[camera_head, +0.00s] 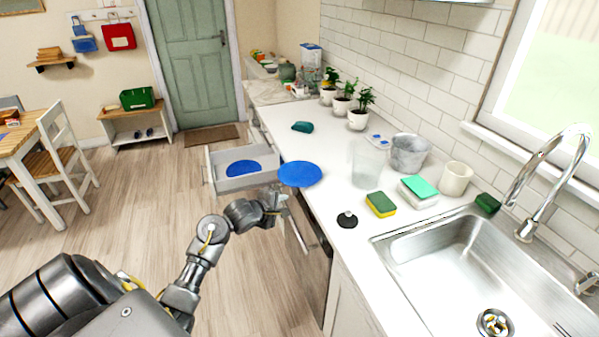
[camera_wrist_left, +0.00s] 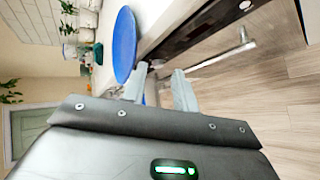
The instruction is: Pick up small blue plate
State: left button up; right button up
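A round blue plate (camera_head: 300,174) lies on the white counter at its front edge, and it also shows in the left wrist view (camera_wrist_left: 124,45). A second flat blue piece, apparently another plate (camera_head: 243,168), lies in the open drawer, partly hidden by the drawer's wall. Which of the two is smaller is hard to tell. My left gripper (camera_head: 279,203) is just below and in front of the counter plate. In the left wrist view its two fingers (camera_wrist_left: 161,73) stand apart, with no plate clearly held between them. My right gripper is out of view.
The open drawer (camera_head: 248,182) juts out left of the counter. A clear glass (camera_head: 367,165), metal bucket (camera_head: 409,154), sponge (camera_head: 381,204) and black stopper (camera_head: 347,219) stand right of the plate. A sink (camera_head: 450,262) is at right.

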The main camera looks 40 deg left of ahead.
pick_arm(q)
notch_tip(320, 180, up, 4)
jog(key=n, duration=0.1)
jog(key=a+r+x, duration=0.1)
jog(key=x, duration=1)
jog(key=shift+w+a+t, duration=0.2)
jog(key=shift+t, duration=0.1)
grip_shut()
